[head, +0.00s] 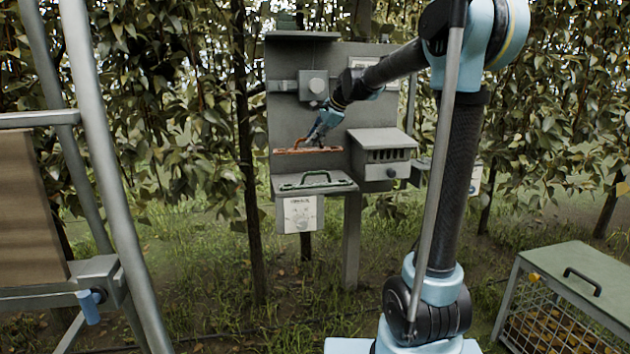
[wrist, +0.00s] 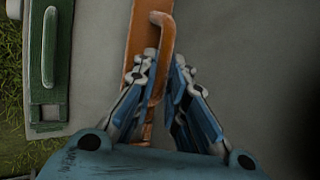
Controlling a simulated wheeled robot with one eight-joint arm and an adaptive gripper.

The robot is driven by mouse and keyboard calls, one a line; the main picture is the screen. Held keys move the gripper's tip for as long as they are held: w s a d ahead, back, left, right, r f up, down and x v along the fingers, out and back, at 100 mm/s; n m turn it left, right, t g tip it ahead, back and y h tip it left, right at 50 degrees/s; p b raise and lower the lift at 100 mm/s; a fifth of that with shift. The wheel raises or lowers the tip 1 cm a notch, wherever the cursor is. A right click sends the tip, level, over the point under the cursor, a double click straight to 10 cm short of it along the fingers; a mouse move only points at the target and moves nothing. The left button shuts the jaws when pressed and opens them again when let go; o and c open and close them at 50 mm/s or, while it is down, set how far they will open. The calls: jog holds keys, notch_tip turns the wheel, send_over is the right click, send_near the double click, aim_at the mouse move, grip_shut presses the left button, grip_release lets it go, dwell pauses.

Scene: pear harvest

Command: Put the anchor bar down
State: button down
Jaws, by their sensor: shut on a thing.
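The anchor bar, an orange bar (head: 290,151) with a raised handle, is in front of the grey board in the head view, above the lower shelf. In the wrist view the orange bar (wrist: 138,38) runs up from between my fingers. My gripper (head: 318,139) is over the bar's middle. In the wrist view my gripper (wrist: 164,72) has its fingers on either side of the handle, shut on it. Whether the bar touches the board or a support behind it cannot be told.
A green bar (head: 318,181) with a handle lies on the lower shelf (head: 345,184), beneath the orange bar. A grey slotted box (head: 382,152) sticks out at the right of the board. A ladder-like frame (head: 88,130) stands left and a lidded mesh crate (head: 575,270) at lower right.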

jog(key=shift+w, duration=0.25)
jog(key=shift+w+d+g, duration=0.1)
jog(key=shift+w+g, duration=0.1)
jog(key=shift+g, duration=0.1)
jog(key=shift+f, duration=4.9)
jog(key=c, duration=1.6)
grip_release()
jog(key=v, duration=1.2)
jog(key=s+d+f+n+h, duration=0.2)
jog(key=s+d+f+n, duration=0.2)
jog(key=s+f, duration=0.5)
jog(key=s+d+f+n+g+h, duration=0.1)
jog(key=s+d+f+n, duration=0.4)
jog(key=s, duration=1.1)
jog(key=s+d+f+n+h, duration=0.3)
jog(key=s+d+f+n, duration=0.2)
jog(key=s+d+f, duration=0.5)
jog(key=s+f, duration=0.3)
jog(key=shift+s+g, duration=0.2)
jog(key=shift+g, duration=0.2)
